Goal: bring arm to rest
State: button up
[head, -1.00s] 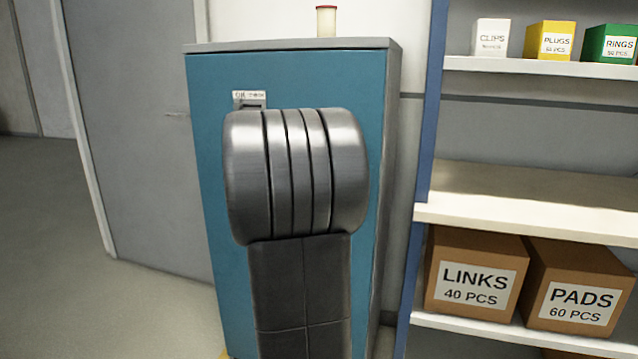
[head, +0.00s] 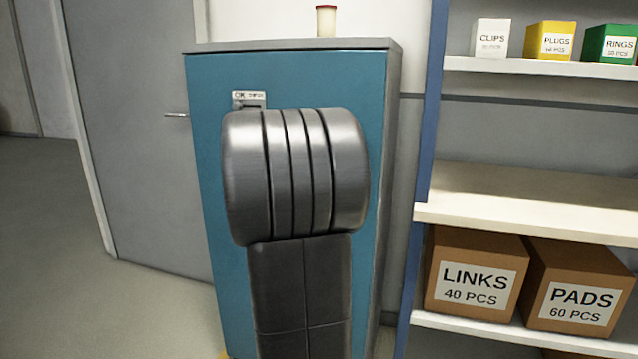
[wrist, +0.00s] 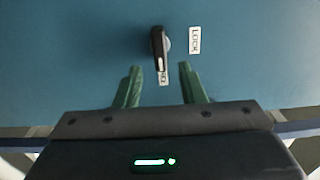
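My gripper (wrist: 159,67) is open in the wrist view, its two green fingers apart with nothing held between them. It faces a blue cabinet (head: 210,170). A dark turning handle (wrist: 157,42) on the blue face lies just past the fingertips, its lower end pointing toward the gap between them. I cannot tell the exact distance. In the head view my arm stands folded up before the cabinet and the gripper is hidden.
A shelf unit (head: 520,206) stands to the right with "LINKS" (head: 475,285) and "PADS" (head: 580,300) boxes low down and small boxes above. A red-capped cylinder (head: 326,22) stands on the cabinet. A grey door (head: 140,150) and open floor (head: 50,250) are at left.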

jog(key=shift+w+d+r+n+p, duration=0.15)
jog(key=shift+w+n+p, duration=0.45)
jog(key=shift+n+p, duration=0.55)
jog(key=shift+w+d+r+n+p, duration=0.2)
jog(key=shift+w+n+p, duration=0.45)
jog(key=shift+n+p, duration=0.55)
jog(key=shift+w+d+r+n+p, duration=0.15)
jog(key=shift+w+n+p, duration=0.45)
jog(key=shift+n+p, duration=0.55)
jog(key=shift+f, duration=0.1)
